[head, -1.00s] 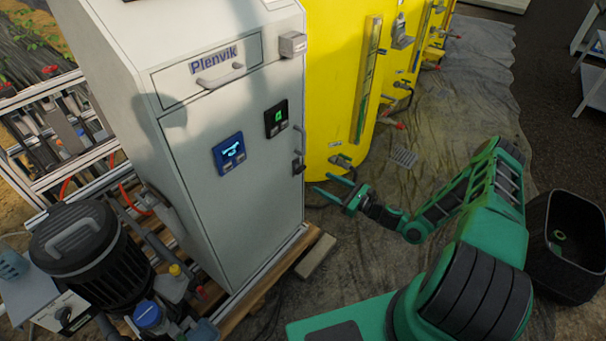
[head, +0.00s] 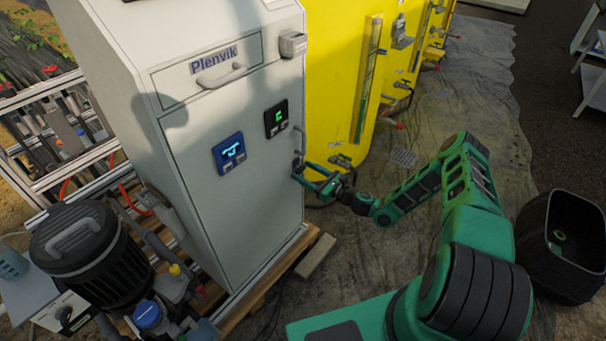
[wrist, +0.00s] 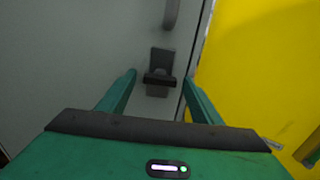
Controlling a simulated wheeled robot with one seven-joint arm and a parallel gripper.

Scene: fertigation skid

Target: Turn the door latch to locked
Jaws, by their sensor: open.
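The door latch (wrist: 160,78) is a small dark lever on a grey plate near the door's right edge. Its lever looks roughly horizontal in the wrist view. My gripper (wrist: 158,90) is open, with one green finger on each side of the latch, apart from it. In the head view my gripper (head: 298,170) is at the door's right edge and mostly hides the latch. The grey cabinet door (head: 240,180) is shut.
A grey door handle (wrist: 171,13) is just above the latch. A yellow tank (head: 335,90) stands right of the cabinet. A black bin (head: 565,240) stands on the floor at right. A black canister (head: 85,250) stands at left.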

